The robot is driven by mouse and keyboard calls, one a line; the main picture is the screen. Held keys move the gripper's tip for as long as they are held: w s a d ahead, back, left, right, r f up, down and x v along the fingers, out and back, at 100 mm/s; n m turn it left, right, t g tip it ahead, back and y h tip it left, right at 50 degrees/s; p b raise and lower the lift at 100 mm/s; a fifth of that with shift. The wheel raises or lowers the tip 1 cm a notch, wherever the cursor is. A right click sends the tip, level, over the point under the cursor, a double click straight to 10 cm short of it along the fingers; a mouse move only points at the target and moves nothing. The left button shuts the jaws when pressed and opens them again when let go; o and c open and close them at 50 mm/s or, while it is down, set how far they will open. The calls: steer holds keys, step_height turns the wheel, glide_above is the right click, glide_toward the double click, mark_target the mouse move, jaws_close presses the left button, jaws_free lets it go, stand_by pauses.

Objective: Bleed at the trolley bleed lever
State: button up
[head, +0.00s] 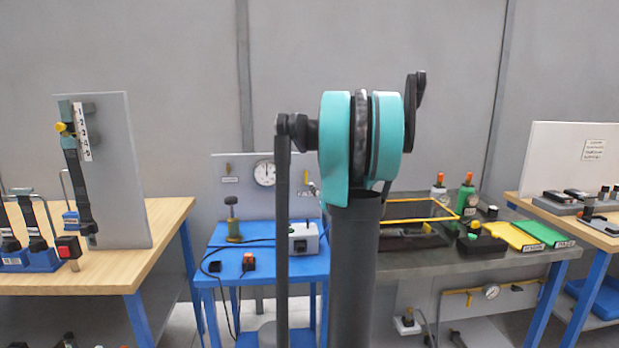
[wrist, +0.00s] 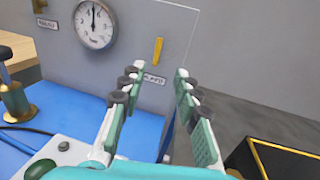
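The trolley is a blue table (head: 213,238) with an upright grey panel (head: 243,196) at its back. A short yellow lever (wrist: 158,51) stands upright on the panel, right of the round gauge (wrist: 96,25), above a small label (wrist: 153,78). A second, brown lever (head: 228,169) with its own label is left of the gauge. The lettering is too small to tell which is the bleed lever. My gripper (wrist: 157,77) is open and empty. In the wrist view the yellow lever appears between and beyond its fingertips, apparently untouched. In the head view my arm hides most of the gripper.
On the trolley are a brass-based plunger (wrist: 15,98), a white box with a green button (head: 304,238), a black cable and an orange-and-black switch (head: 248,262). A dark bench with a yellow-edged tray (head: 415,202) stands close on the right. A wooden workbench (head: 150,230) is left.

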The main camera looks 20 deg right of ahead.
mark_target(306, 174)
steer(key=w, duration=1)
steer(key=w+d, duration=0.1)
steer(key=w, duration=0.4)
steer(key=shift+w, duration=0.1)
steer(key=shift+c, duration=0.5)
jaws_close()
